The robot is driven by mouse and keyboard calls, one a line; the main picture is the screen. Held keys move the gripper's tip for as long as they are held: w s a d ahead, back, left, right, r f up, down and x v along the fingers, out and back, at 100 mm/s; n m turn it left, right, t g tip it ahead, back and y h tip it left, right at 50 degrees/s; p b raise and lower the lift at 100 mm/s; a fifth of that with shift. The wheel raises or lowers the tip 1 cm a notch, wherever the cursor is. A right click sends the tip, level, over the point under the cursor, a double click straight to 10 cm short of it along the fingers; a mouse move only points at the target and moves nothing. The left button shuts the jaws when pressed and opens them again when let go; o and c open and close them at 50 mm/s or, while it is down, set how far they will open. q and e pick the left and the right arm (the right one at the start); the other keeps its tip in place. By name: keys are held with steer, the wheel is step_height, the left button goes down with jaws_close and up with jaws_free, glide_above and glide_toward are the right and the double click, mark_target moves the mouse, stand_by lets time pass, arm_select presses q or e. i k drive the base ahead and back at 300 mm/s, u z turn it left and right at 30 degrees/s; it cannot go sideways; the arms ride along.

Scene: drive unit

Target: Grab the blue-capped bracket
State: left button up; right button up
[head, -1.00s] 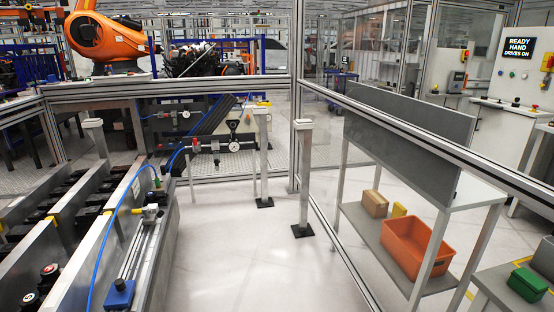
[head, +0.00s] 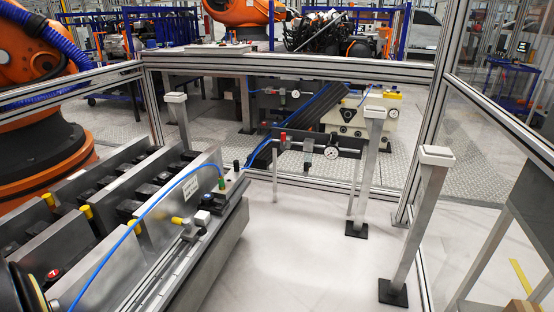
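I cannot pick out a blue-capped bracket for certain in the head view. A long metal fixture (head: 187,191) with upright plates and dark clamped parts stands at the left. A rail unit (head: 165,262) runs along its right side, with a small dark knob (head: 208,200) that may be dark blue; its colour is hard to tell. A blue hose (head: 112,246) arches over the fixture. Neither of my grippers is in view.
White-topped metal posts (head: 432,185) stand on black feet to the right. An aluminium frame with clear panels (head: 290,65) closes off the back. An orange robot arm (head: 35,45) is behind it at left. The pale floor (head: 290,260) in the middle is clear.

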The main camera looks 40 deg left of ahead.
mark_target(216, 206)
steer(key=u, duration=0.35)
steer(key=i, duration=1.9)
steer(key=u, duration=2.3)
steer(key=i, duration=1.2)
steer(key=u, duration=0.85)
